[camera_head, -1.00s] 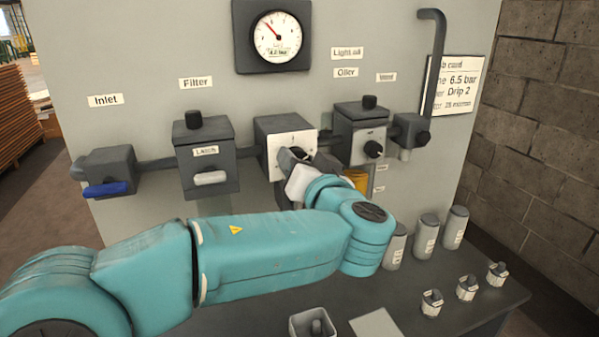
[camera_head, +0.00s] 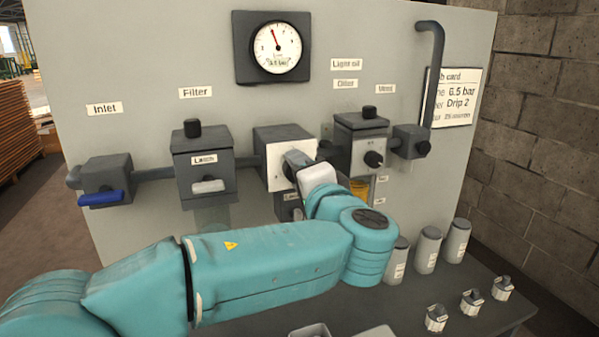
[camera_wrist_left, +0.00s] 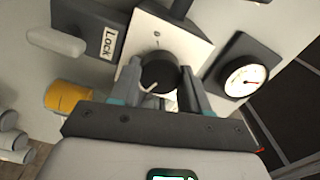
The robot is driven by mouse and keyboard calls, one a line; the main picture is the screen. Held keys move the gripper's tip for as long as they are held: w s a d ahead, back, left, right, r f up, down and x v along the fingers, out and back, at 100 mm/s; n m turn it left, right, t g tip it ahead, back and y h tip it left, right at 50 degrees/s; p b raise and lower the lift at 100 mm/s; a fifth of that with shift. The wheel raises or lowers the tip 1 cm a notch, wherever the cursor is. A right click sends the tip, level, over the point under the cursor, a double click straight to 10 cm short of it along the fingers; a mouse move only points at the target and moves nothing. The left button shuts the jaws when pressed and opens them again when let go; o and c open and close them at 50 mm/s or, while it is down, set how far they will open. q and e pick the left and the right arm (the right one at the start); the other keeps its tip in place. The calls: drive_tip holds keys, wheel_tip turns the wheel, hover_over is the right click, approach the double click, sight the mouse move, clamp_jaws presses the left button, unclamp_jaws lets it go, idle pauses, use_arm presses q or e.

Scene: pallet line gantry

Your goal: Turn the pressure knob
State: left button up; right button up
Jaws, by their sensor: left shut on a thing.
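The pressure knob (camera_wrist_left: 158,71) is black and round with a white pointer line. It sits on a white plate (camera_wrist_left: 148,30) on the front of a dark regulator block (camera_head: 284,138). My left gripper (camera_wrist_left: 160,80) is shut on the knob, one finger on each side. The gauge also shows in the wrist view (camera_wrist_left: 246,80). My right gripper is not in view.
The filter block (camera_head: 203,160) with a "Lock" label stands left, and the inlet block with blue lever (camera_head: 101,197) beyond it. The oiler (camera_head: 361,145) stands close right. A job card (camera_head: 456,96) reads 6.5 bar, Drip 2. Canisters (camera_head: 428,250) and small parts (camera_head: 471,303) stand on the bench.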

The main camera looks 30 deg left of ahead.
use_arm(q)
drive_tip(key=shift+m, duration=0.9)
drive_tip(key=shift+f, duration=0.1)
drive_tip(key=o, duration=1.1)
drive_tip(key=shift+d, duration=0.1)
drive_tip(key=shift+c, duration=0.2)
drive_tip(key=b+v, duration=0.2)
drive_tip(key=v, duration=1.4)
drive_tip(key=shift+s+d, duration=0.15)
drive_tip(key=shift+d, duration=0.05)
